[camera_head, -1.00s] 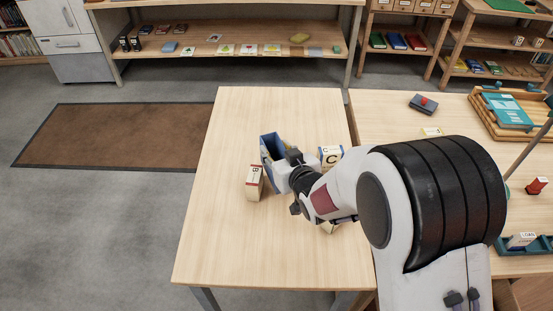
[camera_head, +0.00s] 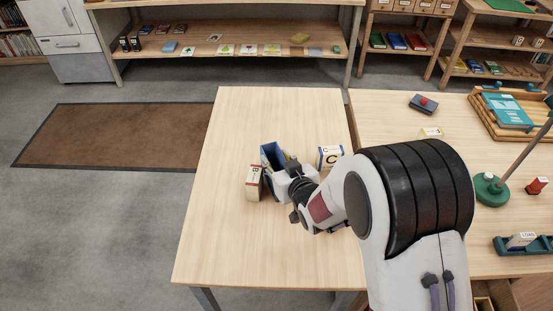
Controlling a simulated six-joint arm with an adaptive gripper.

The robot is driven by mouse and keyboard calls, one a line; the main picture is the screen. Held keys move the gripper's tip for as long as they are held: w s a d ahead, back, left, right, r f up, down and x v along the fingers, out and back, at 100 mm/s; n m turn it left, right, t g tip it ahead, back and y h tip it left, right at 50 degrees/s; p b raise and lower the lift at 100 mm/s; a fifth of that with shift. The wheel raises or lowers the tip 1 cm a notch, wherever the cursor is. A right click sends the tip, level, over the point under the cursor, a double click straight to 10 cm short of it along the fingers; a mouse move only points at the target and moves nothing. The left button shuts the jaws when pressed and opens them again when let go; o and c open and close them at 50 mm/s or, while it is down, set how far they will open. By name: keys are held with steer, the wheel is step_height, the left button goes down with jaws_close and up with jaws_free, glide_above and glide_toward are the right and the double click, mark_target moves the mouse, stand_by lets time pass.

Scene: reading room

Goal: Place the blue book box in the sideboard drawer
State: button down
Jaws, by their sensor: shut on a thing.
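The blue book box (camera_head: 270,154) stands upright on or just above the light wooden table, its open top showing; I cannot tell whether it touches the table. My gripper (camera_head: 283,178) is at its right front side and shut on it. The fingertips are mostly hidden by the wrist. A cream block marked B (camera_head: 254,183) stands close at the box's left front. A cream-and-blue block marked C (camera_head: 330,157) stands to its right. The sideboard drawer cannot be made out for certain; some brown wooden edges (camera_head: 533,292) show at the bottom right.
The table's left and front parts (camera_head: 235,240) are bare. The right table holds a green lamp base (camera_head: 491,190), a wooden tray (camera_head: 485,112) with a teal book, a dark box (camera_head: 423,104) and a teal card holder (camera_head: 525,246). A shelf (camera_head: 230,40) stands behind.

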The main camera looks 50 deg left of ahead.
steer(key=c, duration=1.4)
jaws_free()
steer(key=shift+f, duration=0.1)
steer(key=shift+r, duration=0.2)
steer(key=shift+v, duration=6)
steer(key=shift+w+d, duration=0.1)
